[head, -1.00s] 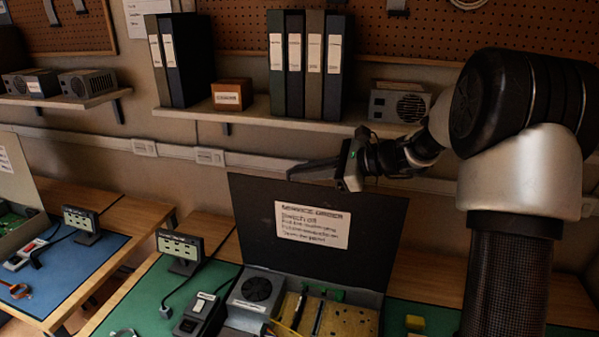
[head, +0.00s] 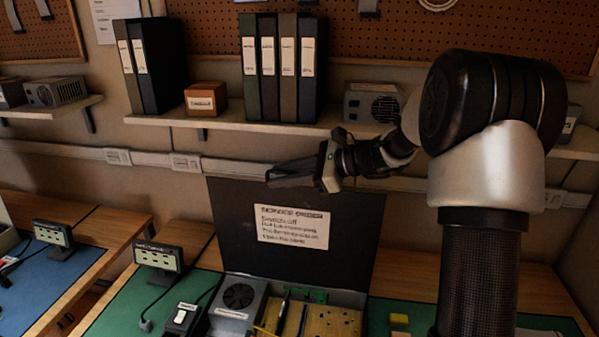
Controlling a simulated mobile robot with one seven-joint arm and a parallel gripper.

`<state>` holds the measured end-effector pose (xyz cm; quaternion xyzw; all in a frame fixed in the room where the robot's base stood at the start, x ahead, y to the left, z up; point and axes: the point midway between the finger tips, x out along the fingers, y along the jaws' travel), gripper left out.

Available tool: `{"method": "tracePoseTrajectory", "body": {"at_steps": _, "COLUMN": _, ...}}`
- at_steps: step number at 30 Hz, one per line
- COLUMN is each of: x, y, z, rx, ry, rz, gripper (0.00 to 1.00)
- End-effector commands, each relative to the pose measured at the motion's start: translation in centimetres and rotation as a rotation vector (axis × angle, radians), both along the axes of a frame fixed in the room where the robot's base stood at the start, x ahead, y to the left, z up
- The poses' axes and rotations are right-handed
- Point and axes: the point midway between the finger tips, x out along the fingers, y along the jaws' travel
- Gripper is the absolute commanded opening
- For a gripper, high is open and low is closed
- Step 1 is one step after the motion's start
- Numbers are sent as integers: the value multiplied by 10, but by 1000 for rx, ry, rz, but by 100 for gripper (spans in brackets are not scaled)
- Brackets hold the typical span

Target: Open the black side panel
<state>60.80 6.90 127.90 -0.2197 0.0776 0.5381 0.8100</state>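The black side panel (head: 345,215) stands upright at the back of an open computer case (head: 345,299) on the workbench. A white paper with printed text, headed "Service order" (head: 293,229), is on the panel's face. The case shows a grey fan unit (head: 238,297) and a yellowish board (head: 330,322) inside. My gripper (head: 272,178) is at the panel's top edge, pointing left. It overlaps the edge in the picture; I cannot tell whether it touches. Its fingers are seen side-on, so their gap is hidden.
A shelf (head: 270,126) with binders, a small wooden box (head: 206,98) and a grey power supply (head: 372,103) runs behind my arm. A switch box (head: 184,318) and a small display (head: 158,256) stand left of the case. Yellow blocks (head: 399,320) lie to its right.

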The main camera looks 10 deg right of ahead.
Motion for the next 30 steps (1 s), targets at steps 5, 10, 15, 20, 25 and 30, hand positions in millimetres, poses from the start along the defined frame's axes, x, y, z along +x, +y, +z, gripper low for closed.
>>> {"method": "tracePoseTrajectory", "body": {"at_steps": 5, "x": -10, "y": -23, "z": 9, "rx": -2, "ry": -3, "rz": -6, "gripper": 26}}
{"method": "tracePoseTrajectory", "body": {"at_steps": 10, "x": -26, "y": -57, "z": 23, "rx": -3, "ry": -3, "rz": -7, "gripper": 26}}
{"method": "tracePoseTrajectory", "body": {"at_steps": 15, "x": -44, "y": -93, "z": 38, "rx": -3, "ry": -2, "rz": -6, "gripper": 26}}
{"method": "tracePoseTrajectory", "body": {"at_steps": 20, "x": -58, "y": -120, "z": 50, "rx": -3, "ry": 0, "rz": -5, "gripper": 26}}
{"method": "tracePoseTrajectory", "body": {"at_steps": 25, "x": -67, "y": -138, "z": 58, "rx": -2, "ry": 0, "rz": -4, "gripper": 26}}
{"method": "tracePoseTrajectory", "body": {"at_steps": 30, "x": -71, "y": -144, "z": 61, "rx": -1, "ry": 1, "rz": -1, "gripper": 26}}
